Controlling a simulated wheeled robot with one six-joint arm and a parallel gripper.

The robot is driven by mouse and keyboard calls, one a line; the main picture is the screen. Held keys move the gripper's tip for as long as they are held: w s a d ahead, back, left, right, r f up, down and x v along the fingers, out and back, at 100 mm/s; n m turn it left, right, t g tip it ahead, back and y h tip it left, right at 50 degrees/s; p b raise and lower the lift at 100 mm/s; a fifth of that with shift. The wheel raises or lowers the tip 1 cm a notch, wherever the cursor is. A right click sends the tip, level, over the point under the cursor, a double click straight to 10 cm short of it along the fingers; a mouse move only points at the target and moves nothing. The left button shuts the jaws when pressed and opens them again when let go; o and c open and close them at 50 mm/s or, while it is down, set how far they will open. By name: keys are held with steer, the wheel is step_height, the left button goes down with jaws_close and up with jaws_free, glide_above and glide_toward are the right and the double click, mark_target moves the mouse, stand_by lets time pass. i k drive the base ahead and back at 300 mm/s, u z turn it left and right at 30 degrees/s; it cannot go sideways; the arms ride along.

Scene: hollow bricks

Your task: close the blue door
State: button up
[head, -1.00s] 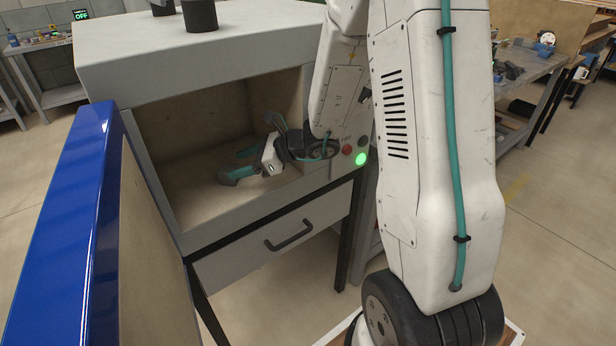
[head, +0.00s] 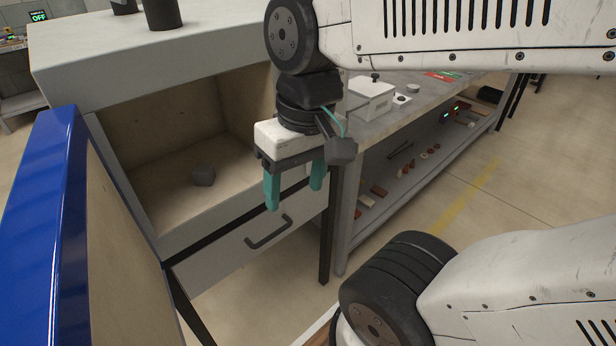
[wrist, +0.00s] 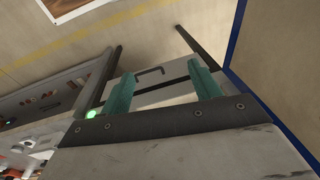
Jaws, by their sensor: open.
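The blue door (head: 38,190) stands open at the left of the grey cabinet (head: 190,62), its blue edge towards me and its wooden inner face (head: 118,235) turned to the right. In the wrist view the door (wrist: 275,65) shows as a wooden panel with a blue border at the right. My gripper (head: 294,192) is open and empty, pointing down in front of the cabinet's right side, above the drawer handle and well apart from the door. Its teal fingers (wrist: 163,92) also show in the wrist view.
A workbench (head: 400,118) with a loaded lower shelf stands right of the cabinet. The floor between door and bench is clear.

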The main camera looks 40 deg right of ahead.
mark_target(78, 267)
steer(key=z, duration=1.25)
steer(key=k, duration=1.5)
steer(key=u, duration=1.05)
steer(key=k, duration=0.5)
steer(key=u, duration=0.7)
steer(key=i, duration=0.5)
steer(key=u, duration=0.05)
